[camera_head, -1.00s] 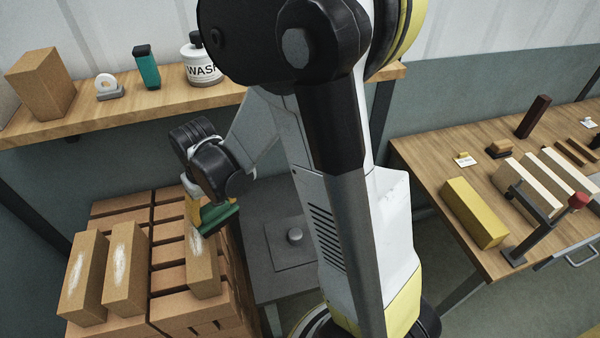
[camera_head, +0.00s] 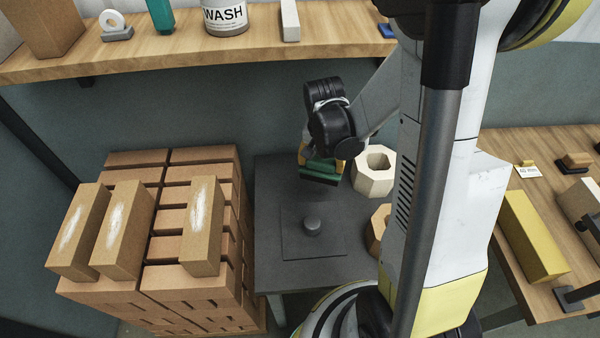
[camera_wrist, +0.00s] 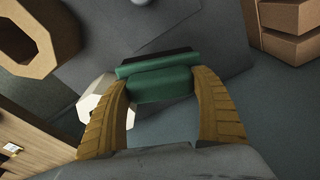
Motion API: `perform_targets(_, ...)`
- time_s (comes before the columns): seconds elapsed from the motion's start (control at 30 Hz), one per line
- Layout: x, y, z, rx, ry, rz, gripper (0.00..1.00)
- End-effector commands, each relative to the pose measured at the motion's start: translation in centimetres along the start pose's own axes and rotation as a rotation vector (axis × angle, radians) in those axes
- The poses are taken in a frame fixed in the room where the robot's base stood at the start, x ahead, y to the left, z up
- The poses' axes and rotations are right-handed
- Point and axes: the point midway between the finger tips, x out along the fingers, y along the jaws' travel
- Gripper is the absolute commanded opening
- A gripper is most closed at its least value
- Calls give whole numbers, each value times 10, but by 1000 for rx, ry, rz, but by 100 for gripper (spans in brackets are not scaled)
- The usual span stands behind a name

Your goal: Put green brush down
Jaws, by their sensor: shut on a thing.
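The green brush (camera_head: 323,169) has a dark underside and is held above the dark grey table (camera_head: 277,197). My gripper (camera_wrist: 160,95) is shut on it, with a yellow finger on each side of the green body in the wrist view, where the brush (camera_wrist: 158,83) shows whole across the middle. In the head view my gripper (camera_head: 322,160) is over the back part of the table, partly hidden by my dark wrist. A gap between the brush and the table top cannot be measured from these views.
A grey plate with a round knob (camera_head: 312,226) lies on the table's front. A pale hollow block (camera_head: 372,178) and a tan one (camera_head: 378,228) stand at its right. Stacked bricks (camera_head: 165,240) rise at left. A shelf (camera_head: 180,55) runs above.

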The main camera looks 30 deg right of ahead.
Motion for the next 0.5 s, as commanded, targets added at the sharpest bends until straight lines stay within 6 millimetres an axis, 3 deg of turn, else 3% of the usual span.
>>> perform_targets(0.07, 9, -4, -6, 21, 1, 3, 46)
perform_targets(0.3, 51, -48, -36, 21, 1, 4, 46)
perform_targets(0.5, 75, -78, -56, 21, 1, 4, 46)
